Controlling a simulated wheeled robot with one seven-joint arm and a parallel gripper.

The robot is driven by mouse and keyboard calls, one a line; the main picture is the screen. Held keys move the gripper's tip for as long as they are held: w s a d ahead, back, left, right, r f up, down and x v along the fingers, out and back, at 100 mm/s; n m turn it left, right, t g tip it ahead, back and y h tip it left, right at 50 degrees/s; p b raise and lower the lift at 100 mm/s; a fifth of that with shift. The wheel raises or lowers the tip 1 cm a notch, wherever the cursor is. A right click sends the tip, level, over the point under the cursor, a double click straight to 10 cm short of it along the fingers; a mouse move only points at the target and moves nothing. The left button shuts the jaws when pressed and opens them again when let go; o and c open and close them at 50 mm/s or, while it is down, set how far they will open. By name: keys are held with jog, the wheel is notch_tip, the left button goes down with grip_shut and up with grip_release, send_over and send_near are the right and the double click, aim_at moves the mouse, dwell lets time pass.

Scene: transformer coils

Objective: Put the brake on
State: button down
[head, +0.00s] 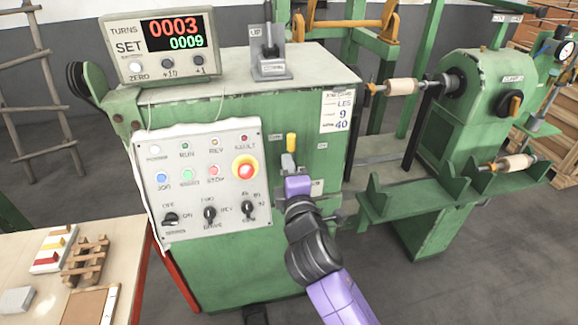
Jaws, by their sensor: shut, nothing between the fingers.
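A lever with a yellow handle (291,143) stands upright on the front face of the green winding machine (230,270), right of the control panel. A black-handled lever (268,25) rises from a grey bracket on the machine's top; its small label is too small to read surely. I cannot tell for certain which lever is the brake. My gripper (288,163) is shut and empty, just below the yellow handle. Its fingers hide the lower part of that lever, and I cannot tell whether they touch it.
The control panel (205,180) with a red emergency button (245,167) is close left of my gripper. A counter display (158,45) reads turns 0003, set 0009. A wooden bobbin (401,87) sits on the spindle at right; another bobbin (515,163) lies on a green rack (455,195).

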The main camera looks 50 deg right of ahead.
aim_at(291, 143)
jog(key=x, duration=0.6)
jog(key=shift+p, duration=0.45)
jog(key=shift+s+d+r+m, duration=0.1)
jog(key=shift+s+d+m, duration=0.05)
jog(key=shift+d+m, duration=0.25)
jog(key=shift+s+d+r+m, duration=0.1)
jog(key=shift+s+d+m, duration=0.3)
jog(key=shift+d+m, duration=0.4)
jog(key=s+d+f+m, duration=0.2)
jog(key=d+m, duration=0.3)
jog(key=m, duration=0.4)
jog(key=shift+s+d+f+m+y, duration=0.15)
jog(key=shift+s+f+m+y, duration=0.25)
jog(key=shift+s, duration=0.5)
jog(key=shift+s+d+f, duration=0.1)
